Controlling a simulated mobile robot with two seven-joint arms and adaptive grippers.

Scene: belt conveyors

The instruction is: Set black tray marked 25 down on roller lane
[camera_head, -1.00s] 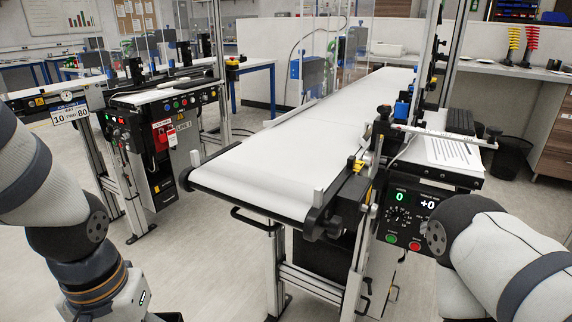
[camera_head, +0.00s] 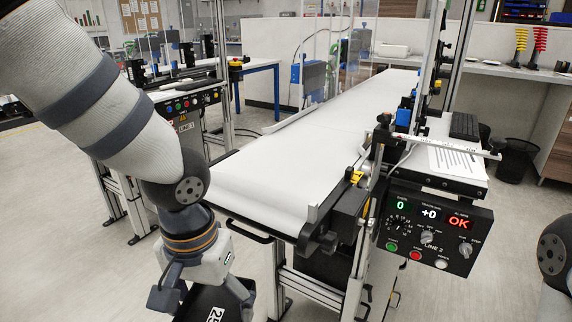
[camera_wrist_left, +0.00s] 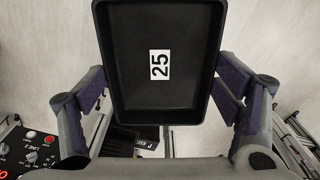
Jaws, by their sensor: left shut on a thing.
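The black tray marked 25 (camera_wrist_left: 160,103) fills the top middle of the left wrist view. It looks empty, with the white 25 label on its floor. My left gripper (camera_wrist_left: 162,78) is shut on it, with fingers at its left and right sides. In the head view the tray (camera_head: 205,310) shows only partly at the bottom edge, under my left gripper (camera_head: 205,292). It hangs in front of the near end of the line 2 conveyor, below belt height. I cannot make out a roller lane for certain in either view. My right gripper is out of view.
The white belt conveyor (camera_head: 290,165) runs away from me, its top bare. Line 1 (camera_head: 190,103) stands at the left. Open floor (camera_head: 60,220) lies left of the belt.

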